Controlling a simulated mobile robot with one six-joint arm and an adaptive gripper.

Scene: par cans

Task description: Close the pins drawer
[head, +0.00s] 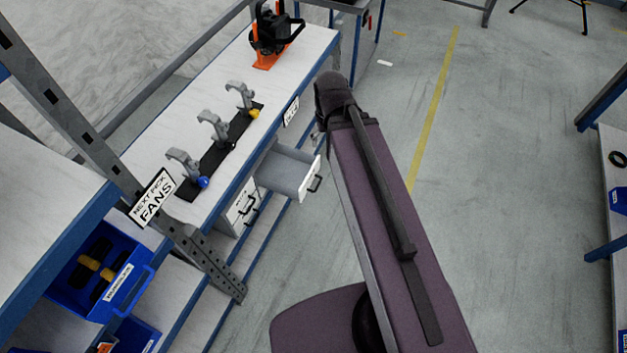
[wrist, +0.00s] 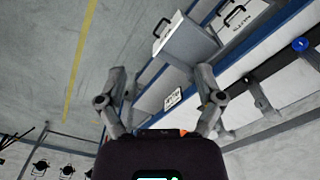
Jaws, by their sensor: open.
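One drawer (head: 290,170) under the white workbench is pulled out, with its grey inside and handle showing. Its label is too small to read, so I cannot tell from it that this is the pins drawer. The open drawer also shows in the wrist view (wrist: 186,42), ahead of my gripper, at the top middle. My gripper (wrist: 160,85) is open and empty, its fingers spread wide and apart from the drawer. In the head view my own arm hides most of the gripper, to the right of the drawer.
Shut drawers (head: 240,210) sit beside the open one. The bench top (head: 190,85) carries a black rack (head: 222,150) with grey clamps and an orange-and-black device (head: 272,35). A shelf with a blue bin (head: 100,280) stands at lower left.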

